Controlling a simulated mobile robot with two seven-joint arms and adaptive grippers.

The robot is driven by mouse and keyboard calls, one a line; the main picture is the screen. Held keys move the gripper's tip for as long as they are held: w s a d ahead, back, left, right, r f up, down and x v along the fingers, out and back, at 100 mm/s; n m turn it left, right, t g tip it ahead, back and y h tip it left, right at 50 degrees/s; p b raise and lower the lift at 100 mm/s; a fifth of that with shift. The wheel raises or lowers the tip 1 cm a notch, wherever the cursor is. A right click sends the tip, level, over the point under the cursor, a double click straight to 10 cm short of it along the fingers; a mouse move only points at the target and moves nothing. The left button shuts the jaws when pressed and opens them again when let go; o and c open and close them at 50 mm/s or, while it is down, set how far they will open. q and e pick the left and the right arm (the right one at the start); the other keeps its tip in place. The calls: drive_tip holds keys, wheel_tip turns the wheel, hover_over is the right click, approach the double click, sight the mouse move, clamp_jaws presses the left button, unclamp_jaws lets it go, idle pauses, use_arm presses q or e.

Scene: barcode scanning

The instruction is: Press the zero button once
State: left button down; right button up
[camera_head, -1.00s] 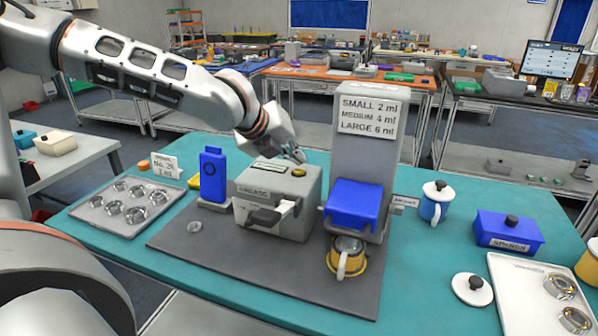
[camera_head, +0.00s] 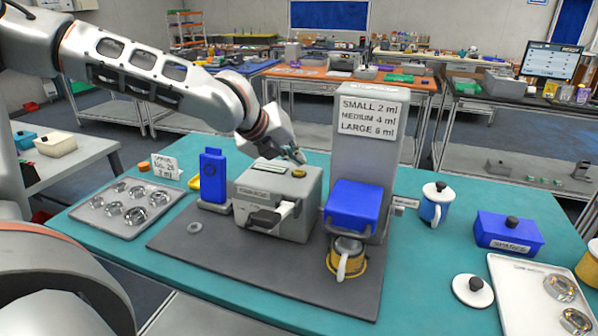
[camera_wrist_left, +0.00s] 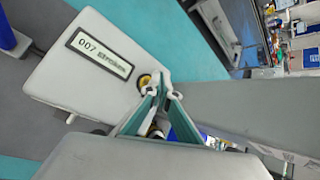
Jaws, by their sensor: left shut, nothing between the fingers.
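The zero button appears to be the round yellow button (camera_head: 299,172) on top of a grey counter box (camera_head: 300,195). It also shows in the left wrist view (camera_wrist_left: 145,80), beside a display (camera_wrist_left: 98,54) that reads 007 with a blurred word after it. My left gripper (camera_head: 299,157) is shut and empty, with its fingertips close above the button at the box's back right. In the left wrist view the fingertips (camera_wrist_left: 167,90) lie just beside the button. I cannot tell whether they touch it. My right gripper is not in view.
A grey column (camera_head: 368,115) with a volume sign stands right of the box, close to my left gripper. A blue upright device (camera_head: 213,177) stands to its left. The dark mat's (camera_head: 230,265) front is mostly clear.

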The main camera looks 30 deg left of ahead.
use_arm(q)
drive_tip(key=shift+f, duration=0.2)
drive_tip(key=shift+f, duration=0.25)
idle(0.3)
drive_tip(key=shift+f+b, duration=0.45)
idle(0.4)
idle(0.3)
drive_tip(key=shift+r+p, duration=0.9)
drive_tip(key=shift+p, duration=0.05)
